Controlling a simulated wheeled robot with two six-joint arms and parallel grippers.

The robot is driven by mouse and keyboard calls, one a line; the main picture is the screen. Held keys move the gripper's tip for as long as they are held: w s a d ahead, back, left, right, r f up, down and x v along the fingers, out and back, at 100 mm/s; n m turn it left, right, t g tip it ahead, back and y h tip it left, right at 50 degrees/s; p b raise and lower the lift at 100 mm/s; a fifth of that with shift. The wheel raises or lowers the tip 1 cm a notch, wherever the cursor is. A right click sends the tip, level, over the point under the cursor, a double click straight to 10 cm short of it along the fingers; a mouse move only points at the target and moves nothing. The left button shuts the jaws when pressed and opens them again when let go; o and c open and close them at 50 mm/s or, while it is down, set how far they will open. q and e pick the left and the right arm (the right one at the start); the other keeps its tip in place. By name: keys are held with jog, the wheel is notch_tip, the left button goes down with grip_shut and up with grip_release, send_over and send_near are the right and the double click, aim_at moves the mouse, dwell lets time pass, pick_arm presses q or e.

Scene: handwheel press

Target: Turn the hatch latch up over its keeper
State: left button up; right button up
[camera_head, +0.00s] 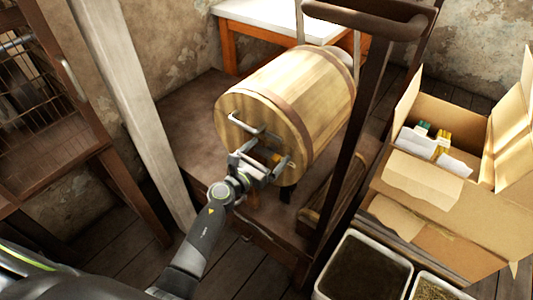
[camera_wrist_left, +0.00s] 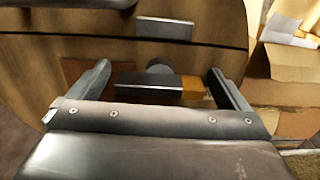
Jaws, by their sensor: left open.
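The wooden barrel (camera_head: 290,85) lies on its side with its round end toward me. In the left wrist view, the latch (camera_wrist_left: 145,88) is a dark bar lying level across a round pivot, with a yellowish part at its right. It sits between the spread fingers of my left gripper (camera_wrist_left: 160,85), which shows a gap on both sides. A small grey metal plate (camera_wrist_left: 165,29), which looks like the keeper, is above it. In the head view, my left gripper (camera_head: 264,164) is at the lower barrel end and hides much of the latch. My right gripper is out of view.
A metal handle (camera_head: 246,122) juts from the barrel end above my gripper. A dark upright post (camera_head: 350,130) stands right of the barrel. An open cardboard box (camera_head: 425,185) and a soil-filled bin (camera_head: 364,270) are farther right. A pale post (camera_head: 140,105) stands left.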

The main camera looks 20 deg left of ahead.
pick_arm(q)
jog(key=c, duration=1)
